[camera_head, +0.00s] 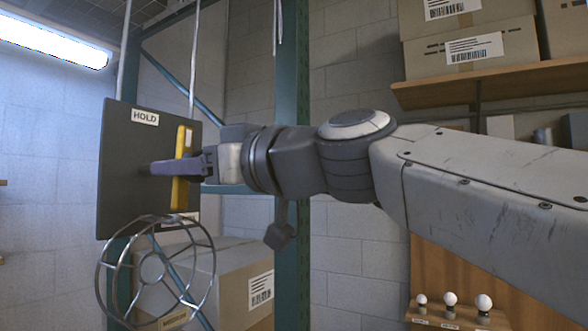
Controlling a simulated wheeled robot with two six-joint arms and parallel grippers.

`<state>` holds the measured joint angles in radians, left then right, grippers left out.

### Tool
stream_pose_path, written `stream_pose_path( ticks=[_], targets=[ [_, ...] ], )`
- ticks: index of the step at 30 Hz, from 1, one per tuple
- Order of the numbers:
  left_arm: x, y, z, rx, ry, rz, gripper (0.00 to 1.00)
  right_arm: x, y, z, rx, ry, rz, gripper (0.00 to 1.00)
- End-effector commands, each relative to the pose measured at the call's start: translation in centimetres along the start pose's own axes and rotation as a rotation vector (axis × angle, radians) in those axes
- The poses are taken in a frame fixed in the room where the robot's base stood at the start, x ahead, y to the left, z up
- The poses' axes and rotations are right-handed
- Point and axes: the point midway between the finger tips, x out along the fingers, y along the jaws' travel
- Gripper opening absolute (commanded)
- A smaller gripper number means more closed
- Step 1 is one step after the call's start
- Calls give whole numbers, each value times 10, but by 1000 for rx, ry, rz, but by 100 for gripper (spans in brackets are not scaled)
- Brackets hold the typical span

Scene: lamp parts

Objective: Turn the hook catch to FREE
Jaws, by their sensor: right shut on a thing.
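A dark panel (125,180) hangs on pale cords, with a HOLD label (145,117) near its top edge. A yellow upright bar (181,192), which looks like the hook catch, stands at the panel's right side with its top toward the label's height. My right gripper (172,166) reaches in from the right and is shut on the yellow bar around its middle, hiding part of it. No FREE label can be read. A round wire cage (104,277) hangs below the panel. My left gripper is not in view.
A teal rack post (291,90) stands behind my right arm. A cardboard box (230,275) is behind the cage. A shelf (490,82) with boxes is at upper right. Several bulbs (450,299) stand on a low holder at lower right. Open space lies left of the panel.

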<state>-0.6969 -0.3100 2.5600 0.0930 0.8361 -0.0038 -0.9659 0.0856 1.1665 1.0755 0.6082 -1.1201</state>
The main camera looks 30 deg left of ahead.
Motion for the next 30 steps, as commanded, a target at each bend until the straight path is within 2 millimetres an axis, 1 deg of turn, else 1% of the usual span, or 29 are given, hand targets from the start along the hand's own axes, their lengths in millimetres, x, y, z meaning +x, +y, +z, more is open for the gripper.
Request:
stream_pose_path(
  ticks=[8,15,30],
  targets=[
    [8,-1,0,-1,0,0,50,0,1,1,195,2,2,0],
    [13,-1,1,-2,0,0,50,-1,1,0,422,3,1,0],
    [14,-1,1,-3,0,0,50,-1,2,-1,898,3,1,0]
  ],
)
